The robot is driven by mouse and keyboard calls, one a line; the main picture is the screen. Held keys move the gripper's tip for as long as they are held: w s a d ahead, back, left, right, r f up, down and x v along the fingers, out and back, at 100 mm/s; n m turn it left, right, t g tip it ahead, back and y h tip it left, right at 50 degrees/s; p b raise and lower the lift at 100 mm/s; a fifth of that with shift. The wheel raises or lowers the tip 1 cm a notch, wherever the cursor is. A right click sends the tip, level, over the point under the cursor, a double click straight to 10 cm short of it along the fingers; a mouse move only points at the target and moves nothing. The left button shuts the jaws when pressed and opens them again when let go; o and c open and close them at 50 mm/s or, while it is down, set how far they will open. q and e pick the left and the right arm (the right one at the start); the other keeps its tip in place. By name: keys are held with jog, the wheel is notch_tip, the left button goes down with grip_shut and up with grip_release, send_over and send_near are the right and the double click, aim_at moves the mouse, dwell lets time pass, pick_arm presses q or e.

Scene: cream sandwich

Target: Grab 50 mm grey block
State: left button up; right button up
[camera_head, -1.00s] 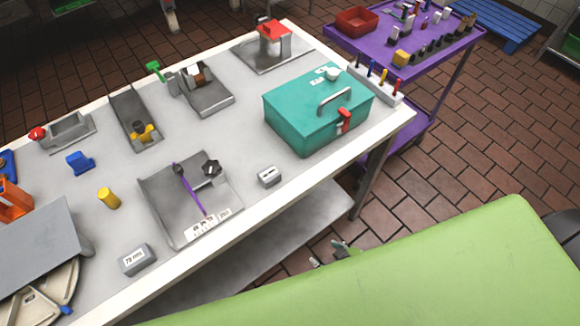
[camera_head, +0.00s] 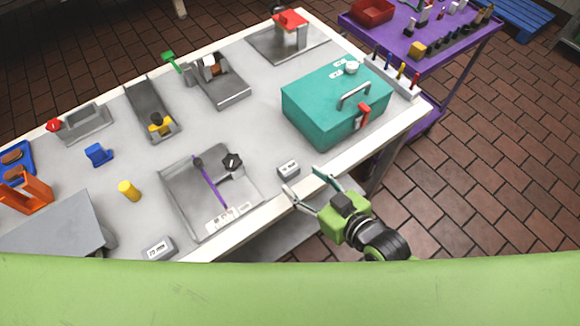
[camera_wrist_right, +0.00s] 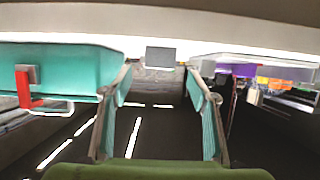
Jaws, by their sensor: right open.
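A small grey block (camera_head: 288,169) with a white label lies on the table near its front edge, left of the teal box; I cannot read its label. A larger grey block (camera_head: 158,248) marked 75 mm lies farther left on the same edge. My right gripper (camera_head: 302,181) is open and empty at the table's front edge, its fingers pointing at the small block, which is just beyond the fingertips. The right wrist view looks upside down; a grey block face (camera_wrist_right: 160,56) shows between the two fingers. My left gripper is not in view.
The teal box (camera_head: 310,105) with a red latch stands close to the right gripper. A shallow grey tray (camera_head: 180,212) holding a purple-handled tool lies left of the small block. A yellow cylinder (camera_head: 129,190) stands farther left. A purple cart (camera_head: 465,62) stands beyond the table's right end.

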aim_at(293, 173)
jog(key=x, duration=0.2)
jog(key=shift+w+a+f, duration=0.1)
jog(key=shift+w+a, duration=0.1)
jog(key=shift+w, duration=0.05)
jog(key=shift+w+a+p, duration=0.15)
jog(key=shift+w+p, duration=0.1)
jog(key=shift+p, duration=0.1)
jog(key=p+x, duration=0.1)
jog(key=x, duration=0.2)
jog(key=shift+w+a, duration=0.15)
jog(key=shift+w, duration=0.05)
jog(key=shift+w+a+f, duration=0.3)
jog(key=shift+w, duration=0.05)
jog(key=c, duration=1.2)
